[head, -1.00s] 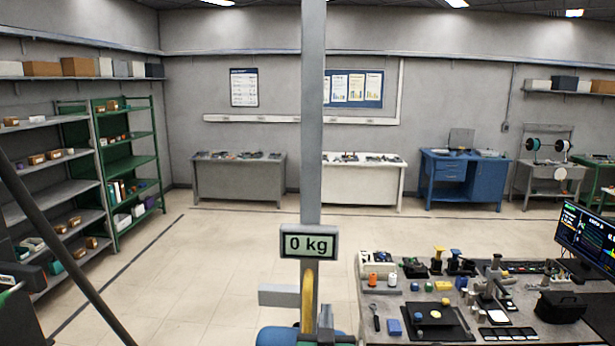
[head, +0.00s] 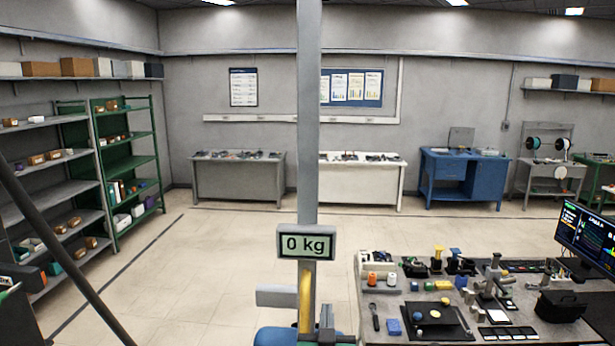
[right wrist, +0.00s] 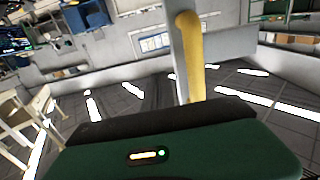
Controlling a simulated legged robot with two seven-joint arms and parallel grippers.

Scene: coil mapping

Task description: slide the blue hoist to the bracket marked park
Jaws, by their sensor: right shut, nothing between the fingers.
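A blue body (head: 274,337), which looks like the blue hoist, shows at the bottom edge of the head view, mostly cut off. A yellow upright part (head: 305,297) rises above it along a grey post; a yellow bar also shows in the right wrist view (right wrist: 190,60). My right gripper (head: 326,317) is shut and empty, just right of the yellow part; I cannot tell whether it touches it. Its green and black housing fills the lower right wrist view. My left gripper is not in view. No bracket marked park can be made out.
The grey post (head: 309,120) carries a display (head: 306,243) reading 0 kg. A cluttered workbench (head: 385,333) with a monitor (head: 590,238) stands at right. Shelves (head: 125,165) line the left. The floor (head: 190,270) between is clear.

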